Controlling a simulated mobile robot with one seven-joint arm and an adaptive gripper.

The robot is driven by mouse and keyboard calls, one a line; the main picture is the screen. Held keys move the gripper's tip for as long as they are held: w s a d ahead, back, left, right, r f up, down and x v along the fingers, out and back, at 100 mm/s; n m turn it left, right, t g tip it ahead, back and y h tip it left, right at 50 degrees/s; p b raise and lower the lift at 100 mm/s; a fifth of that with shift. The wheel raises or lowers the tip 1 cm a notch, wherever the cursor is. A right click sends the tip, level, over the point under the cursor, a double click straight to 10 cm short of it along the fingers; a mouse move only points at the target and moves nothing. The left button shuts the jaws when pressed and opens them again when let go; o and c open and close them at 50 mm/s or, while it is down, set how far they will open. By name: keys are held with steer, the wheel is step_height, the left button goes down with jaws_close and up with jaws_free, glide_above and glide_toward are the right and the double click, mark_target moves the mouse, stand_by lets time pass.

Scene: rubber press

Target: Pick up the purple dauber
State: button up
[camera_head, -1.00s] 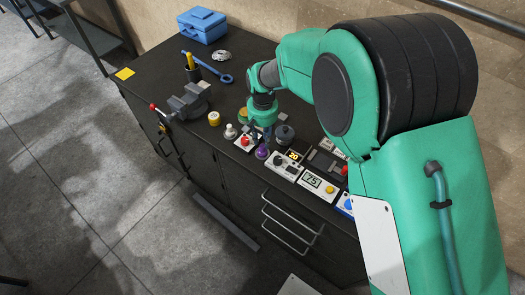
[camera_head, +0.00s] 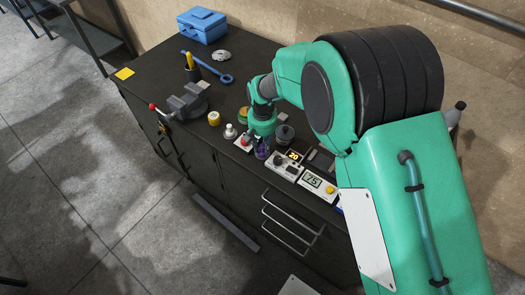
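The purple dauber (camera_head: 262,153) stands near the front edge of the dark workbench (camera_head: 150,95), partly hidden under my gripper. My gripper (camera_head: 262,142) points down right over it, at the end of the green arm. The fingers are small and dark in the head view, and they overlap the dauber's top. I cannot tell whether they touch it or how far apart they are.
A red-button box (camera_head: 246,141) and a whitish knob (camera_head: 230,131) stand just left of the dauber. A dark round pot (camera_head: 285,134) is to the right, with control boxes (camera_head: 288,165) beyond. A vise (camera_head: 187,101) and blue toolbox (camera_head: 202,25) are farther left.

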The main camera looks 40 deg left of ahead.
mark_target(262, 145)
steer(key=shift+c, duration=0.6)
jaws_close()
steer(key=shift+r, duration=0.8)
step_height(262, 145, up, 2)
steer(key=shift+r+p, duration=0.2)
steer(key=shift+p, duration=0.1)
steer(key=s+d+r, duration=0.1)
steer(key=s+d, duration=0.9)
steer(key=d, duration=0.2)
steer(key=shift+d+p, duration=0.2)
steer(key=shift+p, duration=0.1)
